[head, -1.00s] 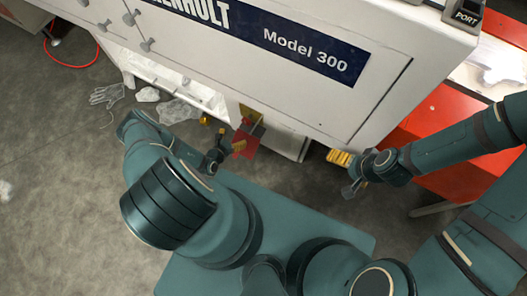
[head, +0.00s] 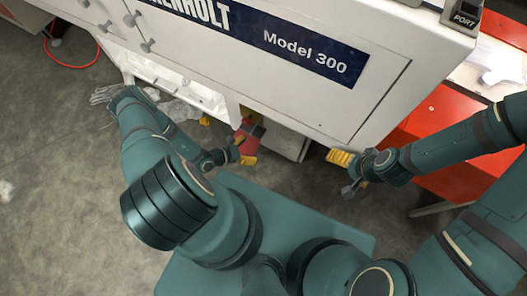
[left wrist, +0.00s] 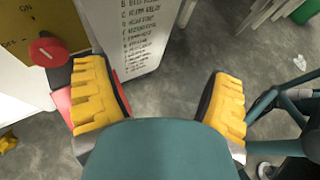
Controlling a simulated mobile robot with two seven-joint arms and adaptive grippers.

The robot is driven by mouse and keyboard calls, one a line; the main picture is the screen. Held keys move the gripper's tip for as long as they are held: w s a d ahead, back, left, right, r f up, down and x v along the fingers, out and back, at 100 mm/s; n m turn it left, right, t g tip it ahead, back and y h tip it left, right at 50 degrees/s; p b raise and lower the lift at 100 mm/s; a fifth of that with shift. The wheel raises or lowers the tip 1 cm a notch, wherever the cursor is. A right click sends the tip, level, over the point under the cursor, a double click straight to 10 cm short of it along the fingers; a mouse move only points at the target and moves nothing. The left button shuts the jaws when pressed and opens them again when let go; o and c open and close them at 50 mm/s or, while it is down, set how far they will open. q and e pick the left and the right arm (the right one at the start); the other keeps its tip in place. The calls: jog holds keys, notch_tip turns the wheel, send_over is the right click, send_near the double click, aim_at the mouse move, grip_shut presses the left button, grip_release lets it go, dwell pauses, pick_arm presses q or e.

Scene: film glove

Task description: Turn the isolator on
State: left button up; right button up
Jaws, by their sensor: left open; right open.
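The isolator's red rotary knob (left wrist: 47,50) sits on a yellow plate (left wrist: 72,25) at the upper left of the left wrist view. "ON" is printed above the knob and other, partly cut-off lettering is to its left. My left gripper (left wrist: 158,75) is open and empty, its yellow-padded fingers wide apart. The knob is just beyond the left finger, outside the gap. In the head view my left gripper (head: 242,149) is by a red part (head: 252,132) under the machine; the knob cannot be made out there. My right gripper (head: 343,173) is open and empty below the machine's right end.
The white Model 300 machine (head: 385,85) overhangs the work area. A white panel with a printed list (left wrist: 140,40) stands beside the yellow plate. A red cabinet (head: 440,125) is at the right. Pale gloves and scraps lie on the grey floor at the left.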

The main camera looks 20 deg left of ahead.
pick_arm(q)
jog(key=s+d+r+m+g, duration=0.5)
jog(key=d+r+m+g, duration=0.4)
jog(key=m, duration=0.6)
jog(key=shift+s+r+m+g+b, duration=0.35)
jog(key=shift+r+g, duration=0.6)
jog(key=shift+g, duration=0.55)
